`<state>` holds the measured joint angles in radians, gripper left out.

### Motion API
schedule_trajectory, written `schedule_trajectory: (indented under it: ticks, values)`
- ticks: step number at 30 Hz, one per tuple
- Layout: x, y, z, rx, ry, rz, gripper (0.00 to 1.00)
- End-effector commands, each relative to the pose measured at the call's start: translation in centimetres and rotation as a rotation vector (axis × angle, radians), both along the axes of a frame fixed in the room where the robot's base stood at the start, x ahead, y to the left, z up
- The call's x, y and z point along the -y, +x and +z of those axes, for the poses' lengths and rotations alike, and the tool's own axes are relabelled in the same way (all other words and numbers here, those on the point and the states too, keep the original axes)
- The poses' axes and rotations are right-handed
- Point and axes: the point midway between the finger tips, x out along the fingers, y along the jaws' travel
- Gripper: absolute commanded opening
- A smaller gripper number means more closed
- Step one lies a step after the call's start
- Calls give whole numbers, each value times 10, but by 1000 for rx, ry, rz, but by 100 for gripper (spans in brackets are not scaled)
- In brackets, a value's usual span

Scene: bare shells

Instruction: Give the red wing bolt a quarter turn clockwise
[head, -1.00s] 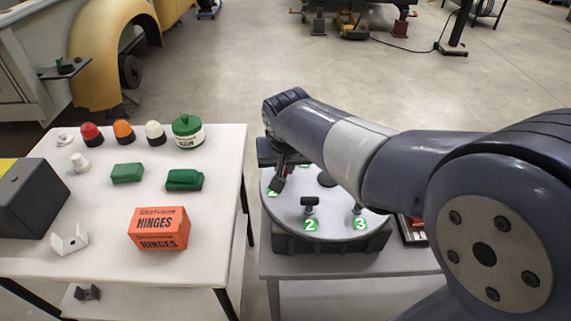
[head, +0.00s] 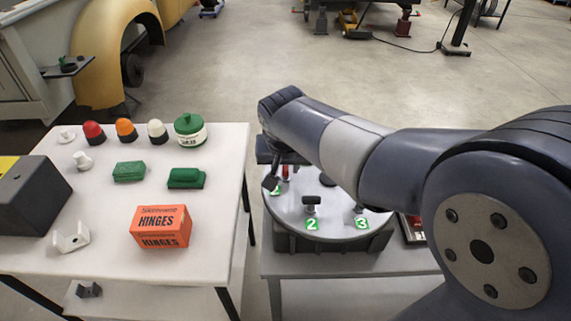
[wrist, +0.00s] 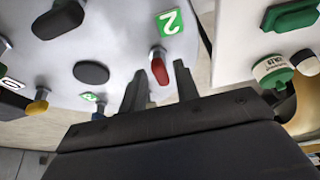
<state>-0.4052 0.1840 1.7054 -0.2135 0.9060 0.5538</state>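The red wing bolt (wrist: 160,71) stands on a silver stem on the grey round plate (wrist: 125,25). In the head view the red bolt (head: 286,172) shows partly beside my gripper, at the plate's far left. My gripper (wrist: 159,85) is open, its two dark fingers apart. In the wrist view the red wing lies between the fingertips or just past them; I see no clear contact. In the head view my gripper (head: 271,182) is mostly hidden by my arm, with one finger showing.
A yellow bolt (wrist: 38,104) and a black hub (wrist: 91,73) show in the wrist view. The left table (head: 95,260) holds an orange hinges box (head: 161,227) and several small parts.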

Motion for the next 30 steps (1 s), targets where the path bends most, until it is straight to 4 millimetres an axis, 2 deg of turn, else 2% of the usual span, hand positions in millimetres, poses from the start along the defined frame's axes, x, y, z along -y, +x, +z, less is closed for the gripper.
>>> schedule_trajectory:
  ticks: [11, 14, 24, 30]
  values:
    - [0, -2, 5, 1, 1, 0, 35]
    - [-1, -6, 17, 3, 2, 1, 35]
    - [-2, -32, 78, 3, 2, 2, 35]
    - [-2, -40, 97, 1, 1, 0, 35]
